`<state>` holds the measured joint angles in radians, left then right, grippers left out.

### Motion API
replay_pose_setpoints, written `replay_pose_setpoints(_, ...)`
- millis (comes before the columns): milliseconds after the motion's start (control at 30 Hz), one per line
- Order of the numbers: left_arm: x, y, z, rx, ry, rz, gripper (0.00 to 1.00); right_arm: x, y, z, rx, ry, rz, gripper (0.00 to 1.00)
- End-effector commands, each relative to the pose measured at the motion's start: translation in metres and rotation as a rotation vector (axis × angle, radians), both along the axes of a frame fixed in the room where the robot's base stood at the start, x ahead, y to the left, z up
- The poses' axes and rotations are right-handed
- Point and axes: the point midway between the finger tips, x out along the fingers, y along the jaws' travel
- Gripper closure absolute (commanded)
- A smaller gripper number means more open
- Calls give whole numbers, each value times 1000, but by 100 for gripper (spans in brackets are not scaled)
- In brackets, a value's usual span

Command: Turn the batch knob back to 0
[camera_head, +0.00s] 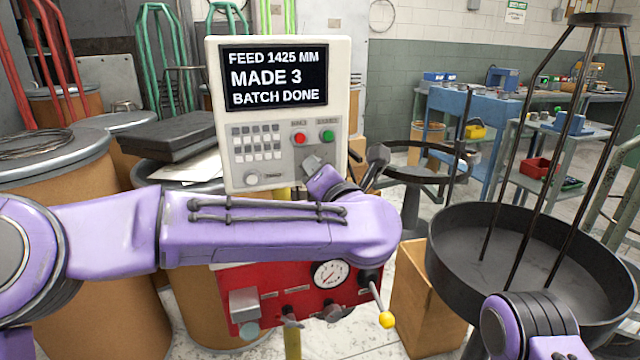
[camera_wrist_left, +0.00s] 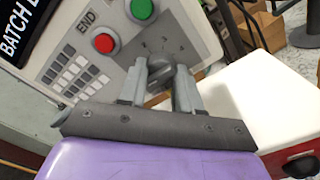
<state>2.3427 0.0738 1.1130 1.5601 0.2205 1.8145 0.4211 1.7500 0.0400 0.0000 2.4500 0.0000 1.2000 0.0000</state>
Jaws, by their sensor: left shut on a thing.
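The batch knob is a dark grey knob on the lower right of the white control panel (camera_head: 222,120). In the left wrist view the knob (camera_wrist_left: 158,80) sits between the fingers of my left gripper (camera_wrist_left: 164,76), which is shut on it. Faint dial marks show beside it, but I cannot read which one it points at. In the head view my left gripper (camera_head: 318,168) is at the panel's lower right and mostly hides the knob. The panel's screen (camera_head: 275,77) reads FEED 1425 MM, MADE 3, BATCH DONE. My right gripper is out of view.
A red button (camera_head: 299,138) and a green button (camera_head: 327,136) sit just above the knob. A keypad (camera_head: 256,142) is to their left. Below my left arm is a red box with a gauge (camera_head: 331,273). A large black pan (camera_head: 465,225) stands at right.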

Motion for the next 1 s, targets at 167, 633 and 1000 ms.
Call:
replay_pose_setpoints(167, 0, 0, -3, -51, -12, 0, 97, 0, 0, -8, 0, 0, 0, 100)
replay_pose_setpoints(633, 0, 0, -2, -75, -20, 0, 97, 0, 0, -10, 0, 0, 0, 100)
replay_pose_setpoints(1000, 0, 0, -1, -74, -22, 1, 43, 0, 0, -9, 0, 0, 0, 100)
